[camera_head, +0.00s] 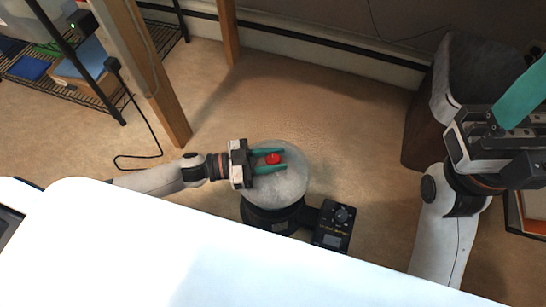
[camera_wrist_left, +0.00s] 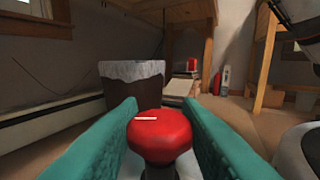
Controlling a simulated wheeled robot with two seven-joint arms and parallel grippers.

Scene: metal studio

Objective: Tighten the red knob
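The red knob (camera_head: 273,158) sits on top of a round, pale, glassy dome (camera_head: 285,190) on a black base (camera_head: 270,217). My left gripper (camera_head: 283,160) reaches in from the left, with its teal fingers on either side of the knob. In the left wrist view, the red knob (camera_wrist_left: 161,132) has a faceted rim and a short white line on top. It lies between the two teal fingers (camera_wrist_left: 160,125), with a gap showing towards the tips; contact lower down cannot be told. My right gripper (camera_head: 510,110) is raised at the right edge, partly cut off, with one teal finger showing.
A black control box (camera_head: 334,226) with a dial stands right of the base. A white surface (camera_head: 200,250) fills the front. A lined dark bin (camera_head: 440,110) stands at the right. Wooden posts (camera_head: 150,75) and a wire shelf (camera_head: 85,90) are at the upper left.

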